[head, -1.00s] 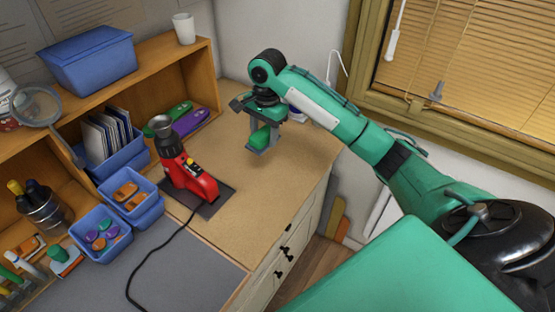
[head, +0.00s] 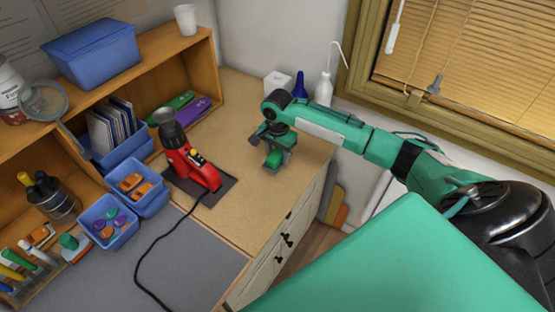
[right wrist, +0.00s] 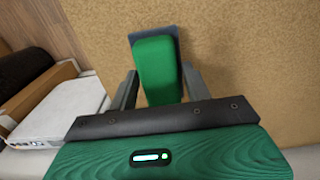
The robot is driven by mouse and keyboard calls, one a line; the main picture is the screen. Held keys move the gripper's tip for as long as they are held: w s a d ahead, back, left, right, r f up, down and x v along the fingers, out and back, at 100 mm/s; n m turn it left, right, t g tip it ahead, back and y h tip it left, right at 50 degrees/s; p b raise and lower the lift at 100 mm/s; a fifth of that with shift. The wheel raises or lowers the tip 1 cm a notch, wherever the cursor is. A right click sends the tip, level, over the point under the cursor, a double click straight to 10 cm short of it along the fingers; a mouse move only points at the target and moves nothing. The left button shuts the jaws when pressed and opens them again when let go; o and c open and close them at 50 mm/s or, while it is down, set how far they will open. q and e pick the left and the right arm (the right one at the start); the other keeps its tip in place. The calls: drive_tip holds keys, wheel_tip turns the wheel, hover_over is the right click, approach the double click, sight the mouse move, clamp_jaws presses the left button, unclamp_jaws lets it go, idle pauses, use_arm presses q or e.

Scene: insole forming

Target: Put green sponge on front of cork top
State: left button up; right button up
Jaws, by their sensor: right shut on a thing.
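The green sponge (head: 273,160) is held in my right gripper (head: 275,153) near the right side of the cork top (head: 235,128). In the right wrist view the green sponge (right wrist: 154,68), with a dark grey-blue layer behind it, stands between the two fingers of my right gripper (right wrist: 160,76). The cork top (right wrist: 245,60) fills much of that view behind the sponge. I cannot tell whether the sponge touches the cork. My left gripper is not in view.
A red heat tool (head: 195,168) stands on a dark mat left of the gripper, its black cable running forward. A white box (head: 277,84), a blue bottle (head: 299,84) and a white bottle (head: 323,90) stand at the back. Cork between heat tool and gripper is clear.

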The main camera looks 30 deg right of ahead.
sight(278, 162)
wheel_tip(278, 162, down, 4)
drive_tip(key=shift+f+p, duration=0.2)
drive_tip(key=shift+p, duration=0.25)
drive_tip(key=o, duration=0.9)
drive_tip(key=shift+r, duration=0.15)
wheel_tip(278, 162, up, 12)
drive_tip(key=b, duration=0.2)
drive_tip(key=shift+b, duration=0.3)
